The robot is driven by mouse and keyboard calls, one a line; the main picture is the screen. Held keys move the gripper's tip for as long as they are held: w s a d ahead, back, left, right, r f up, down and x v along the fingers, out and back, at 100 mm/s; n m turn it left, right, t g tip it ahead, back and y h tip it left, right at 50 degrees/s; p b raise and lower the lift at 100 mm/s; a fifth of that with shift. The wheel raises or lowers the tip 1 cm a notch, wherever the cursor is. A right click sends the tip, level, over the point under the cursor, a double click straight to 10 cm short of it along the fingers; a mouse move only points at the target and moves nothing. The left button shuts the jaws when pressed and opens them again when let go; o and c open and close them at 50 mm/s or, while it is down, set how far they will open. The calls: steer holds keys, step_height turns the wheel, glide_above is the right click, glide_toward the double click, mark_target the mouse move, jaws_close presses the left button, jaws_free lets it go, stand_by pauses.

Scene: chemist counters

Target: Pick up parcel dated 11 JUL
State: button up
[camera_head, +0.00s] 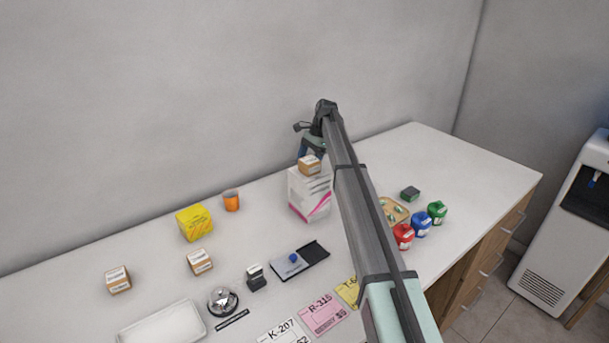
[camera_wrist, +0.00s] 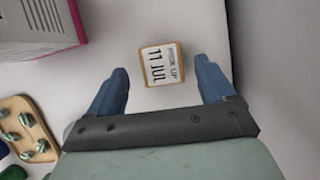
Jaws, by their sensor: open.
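The parcel dated 11 JUL (camera_wrist: 162,64) is a small brown box with a white label, its date readable in the wrist view. It lies just ahead of my gripper (camera_wrist: 164,85), roughly centred between the two blue fingers and apart from both. My gripper is open and empty. In the head view, a small parcel (camera_head: 309,166) shows at the top of the white and pink carton (camera_head: 308,195), just below my gripper (camera_head: 309,153). Two similar parcels stand on the counter to the left, one at the far left (camera_head: 118,280) and one nearer (camera_head: 200,262); their dates are too small to read.
The carton's pink edge (camera_wrist: 79,22) is left of the parcel in the wrist view. A capsule tray (camera_wrist: 25,128) lies lower left. The counter (camera_head: 440,160) also holds a yellow box (camera_head: 194,223), an orange cup (camera_head: 231,200), a bell (camera_head: 222,301) and coloured bottles (camera_head: 421,224). The wall is close behind.

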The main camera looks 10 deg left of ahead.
steer(key=x, duration=0.3)
steer(key=shift+a+f, duration=0.1)
steer(key=shift+f, duration=0.2)
steer(key=c, duration=1.1)
steer(key=shift+r, duration=0.1)
